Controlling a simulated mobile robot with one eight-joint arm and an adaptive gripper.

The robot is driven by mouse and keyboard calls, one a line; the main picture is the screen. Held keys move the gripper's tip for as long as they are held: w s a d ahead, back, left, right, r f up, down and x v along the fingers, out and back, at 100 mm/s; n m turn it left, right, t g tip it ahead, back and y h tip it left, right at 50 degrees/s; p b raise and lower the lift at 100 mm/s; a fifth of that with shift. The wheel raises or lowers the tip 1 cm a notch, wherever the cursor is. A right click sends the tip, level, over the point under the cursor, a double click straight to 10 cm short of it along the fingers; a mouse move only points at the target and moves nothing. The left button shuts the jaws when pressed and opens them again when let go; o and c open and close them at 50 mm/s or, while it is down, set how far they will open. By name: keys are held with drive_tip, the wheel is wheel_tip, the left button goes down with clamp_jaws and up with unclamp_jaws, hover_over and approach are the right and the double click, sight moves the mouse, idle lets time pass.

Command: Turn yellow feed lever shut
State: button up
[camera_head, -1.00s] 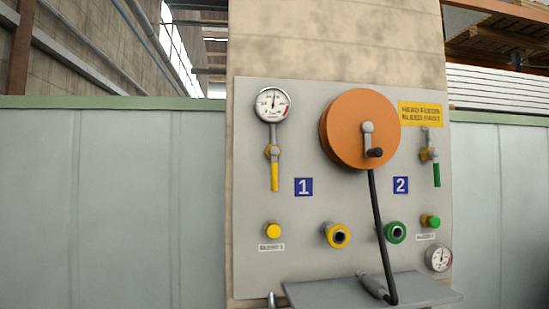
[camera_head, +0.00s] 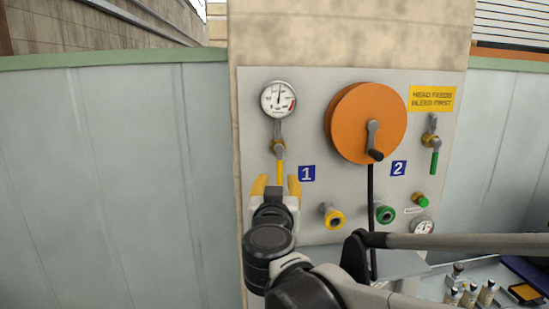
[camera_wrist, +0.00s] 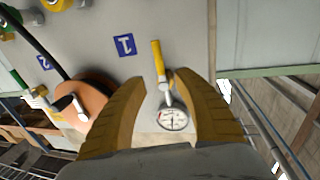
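The yellow feed lever (camera_head: 280,172) hangs straight down from its valve below the left pressure gauge, beside the blue number 1 plate. My gripper (camera_head: 275,186) is in front of the lever's lower end, its yellow fingers parted to either side of it in the head view. In the wrist view the lever (camera_wrist: 157,60) stands beyond the open fingertips, with clear space around it, and my gripper (camera_wrist: 172,82) looks empty. The gauge (camera_head: 278,99) above the lever also shows between the fingers in the wrist view (camera_wrist: 172,117). The lever's lower tip is hidden by my gripper in the head view.
An orange hose reel (camera_head: 366,122) with a crank and black hose is to the right. A green lever (camera_head: 434,162), a yellow-ringed port (camera_head: 332,216) and a green-ringed port (camera_head: 385,214) are on the same panel. A shelf with small bottles (camera_head: 487,292) is at lower right.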

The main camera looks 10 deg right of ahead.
sight(279, 169)
drive_tip(key=w, duration=0.3)
drive_tip(key=w+d+p, duration=0.1)
drive_tip(key=w, duration=0.2)
drive_tip(key=w+d+p, duration=0.1)
drive_tip(key=w, duration=0.2)
drive_tip(key=shift+w+f, duration=0.1)
drive_tip(key=shift+w, duration=0.15)
clamp_jaws()
